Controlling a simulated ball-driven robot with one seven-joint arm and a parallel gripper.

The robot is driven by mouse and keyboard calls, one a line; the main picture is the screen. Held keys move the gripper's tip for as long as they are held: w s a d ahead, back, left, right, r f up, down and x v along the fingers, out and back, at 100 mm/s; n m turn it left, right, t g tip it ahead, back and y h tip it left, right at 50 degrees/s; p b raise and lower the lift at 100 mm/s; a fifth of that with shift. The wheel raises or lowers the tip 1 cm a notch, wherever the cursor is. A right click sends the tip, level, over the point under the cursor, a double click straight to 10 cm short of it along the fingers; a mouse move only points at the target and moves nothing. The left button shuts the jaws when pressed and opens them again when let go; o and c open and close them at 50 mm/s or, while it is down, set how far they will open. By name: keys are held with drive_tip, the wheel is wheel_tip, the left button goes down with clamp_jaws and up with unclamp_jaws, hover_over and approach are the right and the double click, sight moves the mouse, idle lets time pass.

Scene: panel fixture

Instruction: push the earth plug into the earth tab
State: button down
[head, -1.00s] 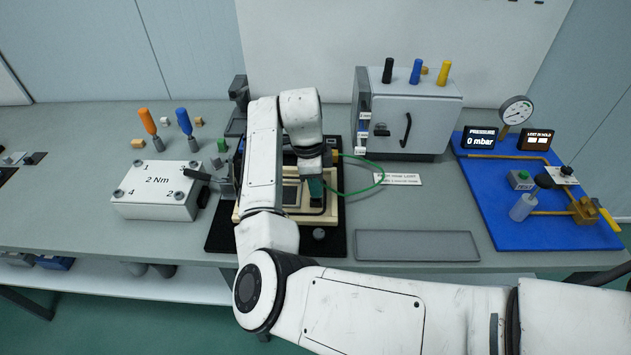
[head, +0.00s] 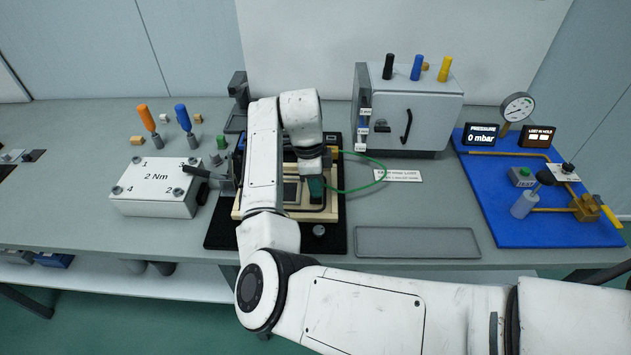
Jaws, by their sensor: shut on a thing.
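My gripper (head: 316,186) is over the right part of the panel fixture in the head view, pointing down. Its fingers are mostly hidden by my own wrist and are small here. A green earth lead (head: 372,184) loops out to the right of the fixture and runs back to beside my gripper. The earth plug at its end is hidden by my gripper, which is shut on it as far as I can tell. The earth tab is also hidden, so I cannot tell whether plug and tab touch. The fixture's light wooden-coloured frame (head: 300,214) shows below my arm.
The fixture stands on a black mat (head: 222,236). A grey tray (head: 418,242) lies right of it. A grey cabinet (head: 425,110) stands behind, a "2 Nm" box (head: 155,190) at left, and a blue pressure board (head: 500,218) at right. The bench between cabinet and tray is mostly free.

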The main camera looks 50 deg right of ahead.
drive_tip(key=shift+f+b, duration=0.4)
drive_tip(key=shift+f, duration=0.3)
drive_tip(key=c, duration=0.9)
unclamp_jaws()
drive_tip(key=r, duration=0.7)
drive_tip(key=w+a+r, duration=0.1)
drive_tip(key=r, duration=0.2)
drive_tip(key=shift+r+b, duration=0.35)
drive_tip(key=shift+r, duration=0.05)
